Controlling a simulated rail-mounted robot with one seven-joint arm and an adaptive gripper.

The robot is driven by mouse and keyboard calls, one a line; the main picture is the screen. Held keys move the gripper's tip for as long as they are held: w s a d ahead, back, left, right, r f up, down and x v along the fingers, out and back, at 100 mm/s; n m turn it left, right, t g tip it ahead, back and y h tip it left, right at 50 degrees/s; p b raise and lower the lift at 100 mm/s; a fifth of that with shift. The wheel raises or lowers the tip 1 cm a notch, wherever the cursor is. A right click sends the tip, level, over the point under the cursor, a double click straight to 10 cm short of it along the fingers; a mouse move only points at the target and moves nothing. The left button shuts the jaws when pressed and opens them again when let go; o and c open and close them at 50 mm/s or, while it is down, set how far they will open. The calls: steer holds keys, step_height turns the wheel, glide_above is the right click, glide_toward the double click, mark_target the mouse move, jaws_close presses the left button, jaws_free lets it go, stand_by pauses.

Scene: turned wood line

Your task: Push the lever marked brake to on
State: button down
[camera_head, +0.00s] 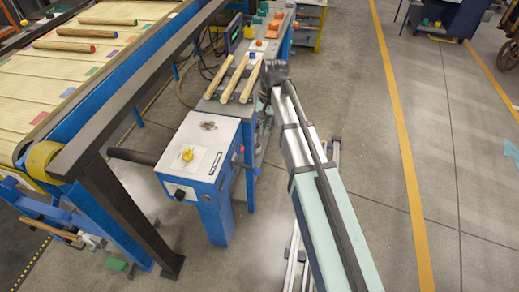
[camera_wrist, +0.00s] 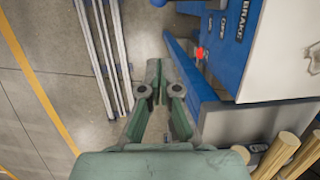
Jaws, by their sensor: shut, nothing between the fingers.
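A blue cabinet with a white top (camera_head: 205,137) stands left of my arm. Its blue side in the wrist view (camera_wrist: 225,50) bears the word BRAKE and smaller ON and OFF marks. A lever with a blue knob (camera_head: 257,171) sticks out from that side; a blue knob (camera_wrist: 158,2) is cut by the wrist view's top edge. A red knob (camera_head: 242,148) also shows in the wrist view (camera_wrist: 199,53). My gripper (camera_wrist: 157,66) is shut and empty, beside the cabinet and apart from both knobs. Its fingertips are hidden in the head view. The lever's exact setting cannot be told.
Turned wooden rods (camera_head: 243,78) lie on the bench behind the cabinet, close to my gripper. A yellow button (camera_head: 188,155) sits on the cabinet top. A conveyor (camera_head: 85,45) with more rods stands at left.

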mark_target(249, 168)
steer(key=s+a+f+p, duration=0.1)
steer(key=s+f, duration=0.3)
steer(key=f, duration=0.8)
steer(key=shift+s+a+p, duration=0.35)
steer(key=shift+a, duration=0.15)
